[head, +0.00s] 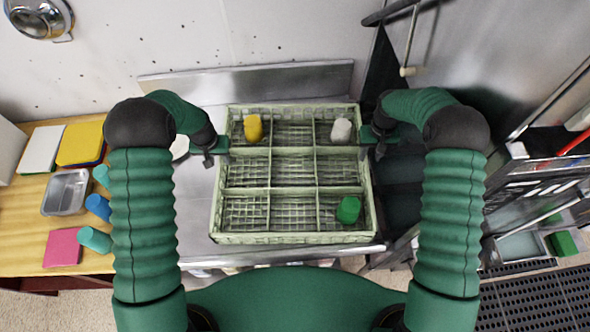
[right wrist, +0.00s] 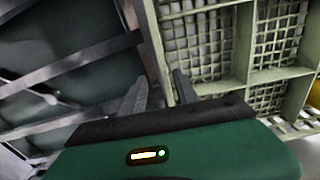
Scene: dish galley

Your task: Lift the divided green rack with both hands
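The divided green rack (head: 265,188) sits on a metal counter, split into several compartments. It holds a yellow cup (head: 253,128) at back left, a white cup (head: 341,130) at back right and a green cup (head: 348,209) at front right. My left gripper (head: 217,150) is at the rack's left wall; its fingers are too small to read. My right gripper (head: 370,146) is at the right wall. In the right wrist view its fingers (right wrist: 157,92) are apart, with the rack wall (right wrist: 153,40) between them, one finger inside the rack and one outside.
A wooden table (head: 25,222) on the left bears sponges, a metal pan (head: 66,192) and several blue and teal cups. A white plate (head: 179,148) lies left of the rack. Metal shelving (head: 540,172) stands on the right. A low metal backsplash (head: 250,82) is behind the rack.

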